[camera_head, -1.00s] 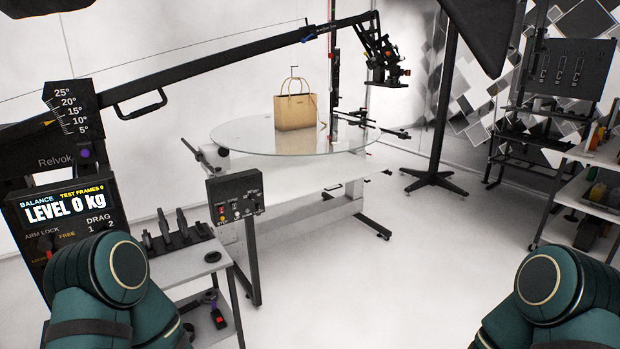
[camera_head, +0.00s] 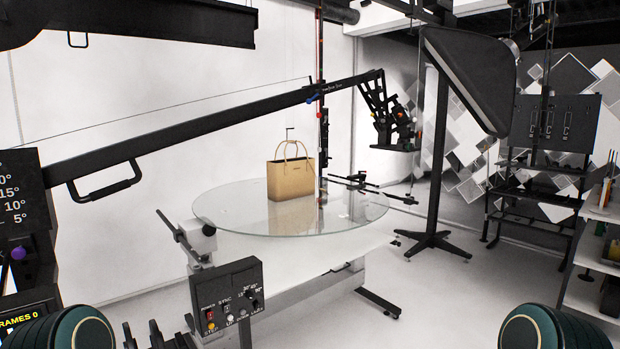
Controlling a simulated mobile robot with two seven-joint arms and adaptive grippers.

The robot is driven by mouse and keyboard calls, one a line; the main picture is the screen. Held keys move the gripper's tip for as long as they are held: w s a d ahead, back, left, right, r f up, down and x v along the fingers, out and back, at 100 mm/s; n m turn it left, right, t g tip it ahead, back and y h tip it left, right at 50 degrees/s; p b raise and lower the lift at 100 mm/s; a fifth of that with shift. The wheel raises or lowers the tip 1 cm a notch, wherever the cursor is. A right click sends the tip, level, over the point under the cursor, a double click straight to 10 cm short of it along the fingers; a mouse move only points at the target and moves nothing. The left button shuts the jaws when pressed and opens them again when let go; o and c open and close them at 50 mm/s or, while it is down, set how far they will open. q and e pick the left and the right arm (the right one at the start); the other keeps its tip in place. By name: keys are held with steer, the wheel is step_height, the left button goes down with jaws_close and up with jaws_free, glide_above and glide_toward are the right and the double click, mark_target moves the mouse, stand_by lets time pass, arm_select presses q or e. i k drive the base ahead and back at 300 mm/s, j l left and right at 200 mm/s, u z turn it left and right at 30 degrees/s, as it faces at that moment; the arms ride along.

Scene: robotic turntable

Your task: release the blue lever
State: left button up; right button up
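A small blue lever (camera_head: 313,98) shows where the long black boom arm (camera_head: 190,125) meets the upright pole (camera_head: 319,60). It is too small to tell its exact setting. The boom slopes up to the right, with a camera head (camera_head: 392,125) at its far end. Neither gripper is in view. Only rounded green parts of my own arms show at the bottom left and bottom right corners, well apart from the lever.
A round glass turntable (camera_head: 235,222) with a tan handbag (camera_head: 289,178) on it stands below the boom. A control box (camera_head: 228,297) is in front of it. A softbox light (camera_head: 470,80) stands at the right, with shelves (camera_head: 602,225) beyond.

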mark_target(319, 92)
steer(key=i+j+z, duration=0.2)
steer(key=i+j, duration=0.15)
steer(key=j, duration=0.15)
steer(key=i+l+u, duration=0.1)
steer(key=i+l, duration=0.4)
steer(key=i, duration=0.3)
steer(key=i+l+u, duration=0.15)
steer(key=i+l, duration=0.4)
steer(key=i, duration=0.2)
steer(key=i+l+u, duration=0.1)
steer(key=i+l, duration=0.55)
steer(key=i+j, duration=0.05)
steer(key=i, duration=0.05)
